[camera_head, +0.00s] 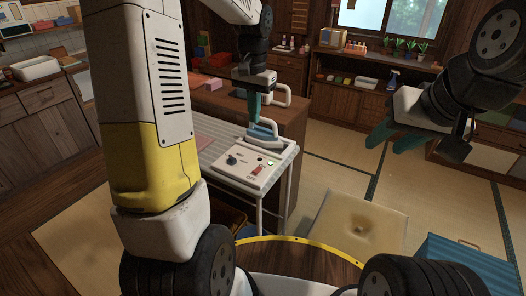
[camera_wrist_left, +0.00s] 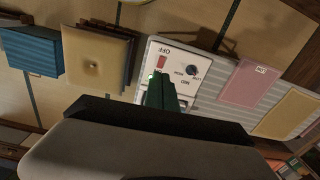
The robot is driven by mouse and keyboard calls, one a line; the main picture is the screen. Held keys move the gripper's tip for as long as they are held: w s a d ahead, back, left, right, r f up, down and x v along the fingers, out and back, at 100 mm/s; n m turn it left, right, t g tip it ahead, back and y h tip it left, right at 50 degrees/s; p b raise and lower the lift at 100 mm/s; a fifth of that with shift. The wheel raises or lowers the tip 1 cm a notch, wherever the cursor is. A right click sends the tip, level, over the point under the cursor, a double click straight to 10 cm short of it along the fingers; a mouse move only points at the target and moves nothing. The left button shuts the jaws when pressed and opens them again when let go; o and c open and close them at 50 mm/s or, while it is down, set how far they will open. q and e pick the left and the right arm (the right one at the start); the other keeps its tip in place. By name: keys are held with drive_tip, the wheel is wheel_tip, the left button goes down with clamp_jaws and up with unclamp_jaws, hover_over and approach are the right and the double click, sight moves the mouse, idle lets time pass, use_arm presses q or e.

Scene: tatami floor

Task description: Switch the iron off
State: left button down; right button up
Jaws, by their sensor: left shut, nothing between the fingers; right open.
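The iron (camera_head: 263,133), blue with a pale handle, sits at the back end of a white control panel (camera_head: 236,176). The panel has a red switch (camera_head: 258,170), a dark knob (camera_head: 232,160) and a small lit green light (camera_head: 270,163). The left wrist view shows the panel (camera_wrist_left: 178,52) with its red switch (camera_wrist_left: 162,62) and an OFF label. My left gripper (camera_head: 253,118) is shut and empty, pointing down by the iron; its teal fingers (camera_wrist_left: 164,80) cover part of the panel beside the green light. Contact cannot be told. My right gripper (camera_head: 382,140) is open and empty, off to the right.
The panel stands on a striped board (camera_head: 212,150) with thin white legs, beside a wooden counter (camera_head: 221,98). A tan cushion (camera_head: 360,222) and a blue box (camera_head: 465,265) lie on the tatami to the right. Tatami between counter and shelves is clear.

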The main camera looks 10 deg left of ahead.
use_arm(q)
drive_tip(key=g, duration=0.2)
hover_over(254, 172)
drive_tip(key=w, duration=0.3)
wheel_tip(254, 172, down, 8)
drive_tip(key=shift+s+d+r+m, duration=0.1)
drive_tip(key=shift+s+d+m, duration=0.05)
drive_tip(key=shift+d+m, duration=0.25)
drive_tip(key=f, duration=0.4)
drive_tip(key=s+f, duration=0.1)
drive_tip(key=f, duration=0.4)
drive_tip(key=s+f, duration=0.1)
drive_tip(key=f, duration=0.3)
drive_tip(key=shift+a+f, duration=0.35)
drive_tip(key=shift+f, duration=0.05)
drive_tip(key=shift+s+f, duration=0.25)
drive_tip(key=shift+f, duration=0.05)
drive_tip(key=shift+w, duration=0.15)
drive_tip(key=shift+w+d+r, duration=0.15)
drive_tip(key=shift+w, duration=0.2)
drive_tip(key=shift+w+d+r, duration=0.1)
drive_tip(key=shift+w, duration=0.25)
